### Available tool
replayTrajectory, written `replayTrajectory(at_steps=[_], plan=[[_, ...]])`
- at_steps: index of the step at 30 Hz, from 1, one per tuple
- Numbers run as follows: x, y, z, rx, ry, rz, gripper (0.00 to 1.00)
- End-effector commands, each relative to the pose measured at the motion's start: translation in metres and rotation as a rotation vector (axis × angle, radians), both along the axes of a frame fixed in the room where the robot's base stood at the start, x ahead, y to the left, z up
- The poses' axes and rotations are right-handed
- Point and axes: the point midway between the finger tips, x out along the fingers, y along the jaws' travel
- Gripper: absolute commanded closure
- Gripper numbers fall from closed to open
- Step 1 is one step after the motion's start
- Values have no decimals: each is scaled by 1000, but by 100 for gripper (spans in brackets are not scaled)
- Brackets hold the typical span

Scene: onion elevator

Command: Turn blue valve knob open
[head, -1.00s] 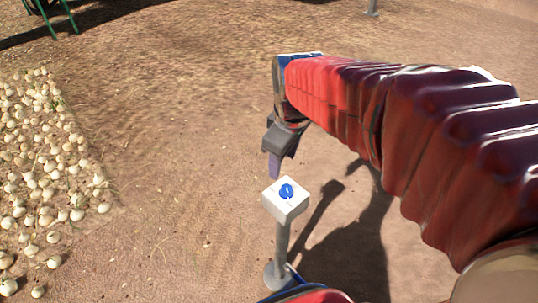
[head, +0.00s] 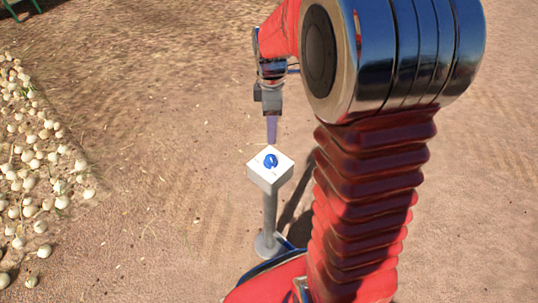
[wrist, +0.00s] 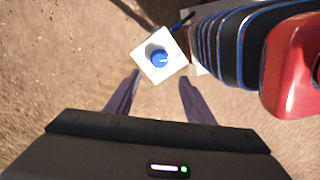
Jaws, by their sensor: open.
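The blue valve knob (head: 270,160) sits on top of a white box (head: 270,176) on a grey post. In the wrist view the knob (wrist: 159,58) lies straight ahead, beyond the fingertips and between their lines. My gripper (head: 272,140) points down just behind the box in the head view, its fingers close to the box's far edge. In the wrist view my gripper (wrist: 158,77) has two purple fingers spread wide with nothing between them. The fingers appear apart from the knob. Only one finger is clear in the head view.
The grey post (head: 269,215) stands on a round base on bare soil. Many pale onions (head: 40,160) lie on the ground at the left. The soil between the onions and the post is clear.

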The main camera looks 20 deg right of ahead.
Motion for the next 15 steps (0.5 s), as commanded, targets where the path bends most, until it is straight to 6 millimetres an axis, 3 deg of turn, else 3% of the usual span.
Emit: replayTrajectory(at_steps=[8, 15], plan=[[0, 1, -4, 0, 1, -1, 51], [-1, 1, -28, 1, 2, -1, 51]])
